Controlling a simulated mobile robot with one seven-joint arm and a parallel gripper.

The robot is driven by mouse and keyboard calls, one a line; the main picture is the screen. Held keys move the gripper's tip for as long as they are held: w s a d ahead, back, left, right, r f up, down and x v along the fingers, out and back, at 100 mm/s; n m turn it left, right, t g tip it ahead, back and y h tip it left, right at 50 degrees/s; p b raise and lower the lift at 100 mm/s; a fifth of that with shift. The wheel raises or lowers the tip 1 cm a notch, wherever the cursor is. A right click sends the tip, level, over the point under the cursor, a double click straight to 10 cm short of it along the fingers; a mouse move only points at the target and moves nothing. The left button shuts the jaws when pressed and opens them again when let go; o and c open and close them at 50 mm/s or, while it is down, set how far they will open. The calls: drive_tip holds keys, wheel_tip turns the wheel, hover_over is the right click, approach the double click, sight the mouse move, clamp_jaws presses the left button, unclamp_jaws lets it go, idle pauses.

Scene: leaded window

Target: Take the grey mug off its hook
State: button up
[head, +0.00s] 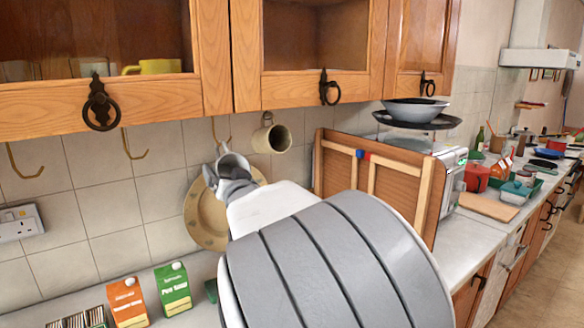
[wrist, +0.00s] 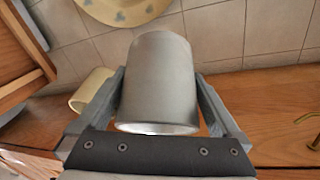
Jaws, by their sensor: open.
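The grey mug (head: 232,162) hangs below the wall cabinets, in front of the tiled wall, partly hidden by my gripper. Part of its hook (head: 216,133) shows above it. In the wrist view the grey mug (wrist: 157,75) fills the space between my two fingers, its rim toward the palm. My gripper (head: 228,178) is open, with one finger on each side of the mug. I cannot tell whether the fingers touch it. The mug's handle is hidden in both views.
A beige mug (head: 272,139) hangs close by on the right. A tan plate (head: 203,218) is behind on the wall. Empty hooks (head: 132,148) are on the left. Cartons (head: 174,288) stand on the counter below. A wooden rack (head: 385,182) stands to the right.

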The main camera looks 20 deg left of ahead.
drive_tip(key=shift+w+a, duration=0.3)
drive_tip(key=shift+w, duration=0.1)
drive_tip(key=c, duration=1.3)
drive_tip(key=shift+r, duration=0.1)
drive_tip(key=shift+c, duration=0.3)
drive_tip(key=shift+r, duration=0.1)
